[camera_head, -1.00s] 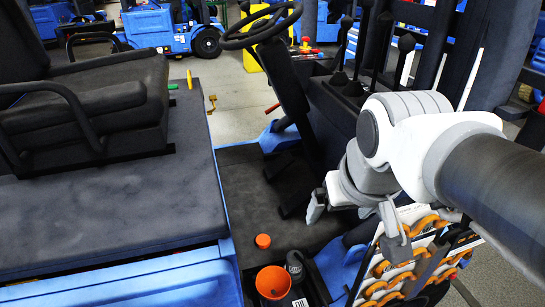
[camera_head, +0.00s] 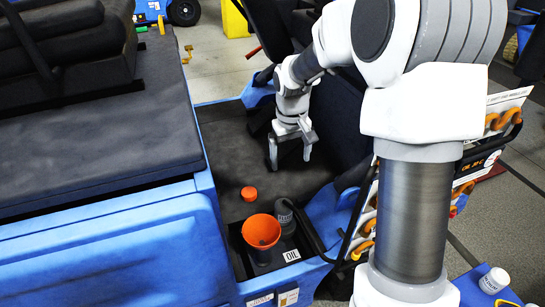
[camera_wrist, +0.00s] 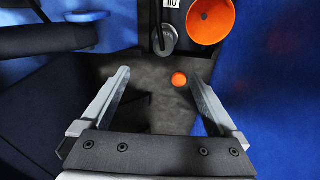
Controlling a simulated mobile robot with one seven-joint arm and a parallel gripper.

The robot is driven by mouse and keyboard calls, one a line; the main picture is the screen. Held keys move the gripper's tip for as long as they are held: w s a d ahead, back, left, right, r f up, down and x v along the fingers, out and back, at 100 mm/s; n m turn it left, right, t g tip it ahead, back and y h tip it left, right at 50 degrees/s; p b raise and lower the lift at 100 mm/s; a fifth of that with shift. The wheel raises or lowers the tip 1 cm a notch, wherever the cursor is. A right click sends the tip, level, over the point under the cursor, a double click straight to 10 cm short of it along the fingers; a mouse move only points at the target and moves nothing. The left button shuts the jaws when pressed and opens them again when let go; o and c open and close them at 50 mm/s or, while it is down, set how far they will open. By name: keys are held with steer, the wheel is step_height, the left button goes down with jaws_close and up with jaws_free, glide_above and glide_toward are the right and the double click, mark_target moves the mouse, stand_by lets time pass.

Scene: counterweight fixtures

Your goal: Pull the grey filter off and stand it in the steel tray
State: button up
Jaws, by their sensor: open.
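A grey cylinder (camera_head: 284,213), which looks like the grey filter, stands in the recess at the front of the footwell, just right of the orange funnel. In the wrist view, its round grey end (camera_wrist: 166,40) shows beyond my fingertips. My gripper (camera_head: 290,158) is open and empty, pointing down above the dark footwell floor, behind and apart from the grey cylinder. Its two spread fingers also show in the wrist view (camera_wrist: 158,75). I cannot make out a steel tray in either current view.
An orange funnel (camera_head: 261,232) stands close beside the grey cylinder. A loose-looking orange cap (camera_head: 249,194) is on the footwell floor. A black curved bar (camera_head: 307,228) runs right beside the cylinder. A board with orange clips (camera_head: 365,232) stands to the right.

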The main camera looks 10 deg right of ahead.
steer(key=g+b, duration=0.1)
steer(key=b, duration=0.3)
glide_above(284, 203)
steer(key=shift+y, duration=0.3)
step_height(284, 203, down, 15)
steer(key=shift+f, duration=0.1)
step_height(284, 203, down, 10)
steer(key=b, duration=0.6)
steer(key=shift+c, duration=0.2)
jaws_close()
